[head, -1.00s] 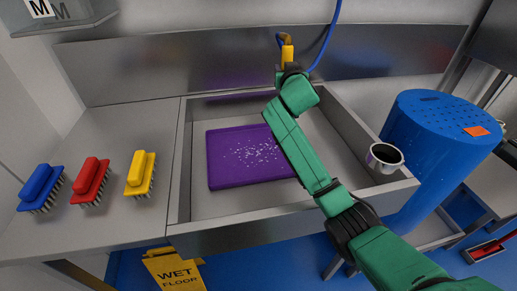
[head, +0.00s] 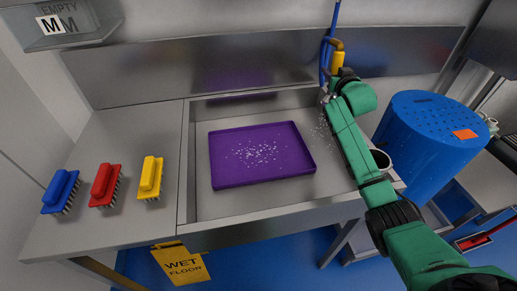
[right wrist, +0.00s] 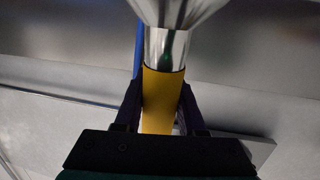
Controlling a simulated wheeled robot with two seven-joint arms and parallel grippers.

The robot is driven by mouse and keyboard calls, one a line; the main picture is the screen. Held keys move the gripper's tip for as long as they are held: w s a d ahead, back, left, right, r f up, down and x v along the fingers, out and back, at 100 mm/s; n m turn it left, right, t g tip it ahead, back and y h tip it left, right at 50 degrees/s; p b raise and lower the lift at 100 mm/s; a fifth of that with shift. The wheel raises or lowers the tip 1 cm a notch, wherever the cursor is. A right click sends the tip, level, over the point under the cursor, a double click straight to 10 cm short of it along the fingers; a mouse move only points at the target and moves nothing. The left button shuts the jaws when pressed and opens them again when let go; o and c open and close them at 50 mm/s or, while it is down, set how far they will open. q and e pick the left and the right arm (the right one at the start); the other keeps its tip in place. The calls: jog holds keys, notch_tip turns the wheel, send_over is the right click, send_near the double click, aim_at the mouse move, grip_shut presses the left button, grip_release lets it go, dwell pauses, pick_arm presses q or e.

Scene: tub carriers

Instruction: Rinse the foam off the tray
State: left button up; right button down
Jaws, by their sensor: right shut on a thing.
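A purple tray (head: 232,172) lies flat in the steel sink basin (head: 325,187). White foam specks (head: 255,152) are scattered over its middle. My right gripper (head: 337,78) is at the back right of the basin, to the right of the tray and apart from it. It is shut on a yellow spray handle (head: 338,61) with a blue hose (head: 327,62). In the right wrist view the yellow handle (right wrist: 161,90) sits between both fingers, with a metal nozzle (right wrist: 170,45) beyond it. Pale droplets (head: 322,130) show below the gripper, right of the tray. My left gripper is not in view.
Blue (head: 60,190), red (head: 104,185) and yellow (head: 150,177) brushes stand on the left counter. A blue drum (head: 425,140) is right of the sink. A wet-floor sign (head: 182,265) stands below.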

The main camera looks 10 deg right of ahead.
jog(key=d, duration=0.2)
jog(key=d+p, duration=0.1)
jog(key=shift+s+d+r, duration=0.15)
jog(key=shift+d+r, duration=0.05)
jog(key=shift+d, duration=0.2)
jog(key=s+f+p, duration=0.1)
jog(key=s+p, duration=1.2)
jog(key=s, duration=0.9)
jog(key=shift+s+f, duration=0.2)
jog(key=shift+s, duration=0.2)
jog(key=shift+a, duration=0.1)
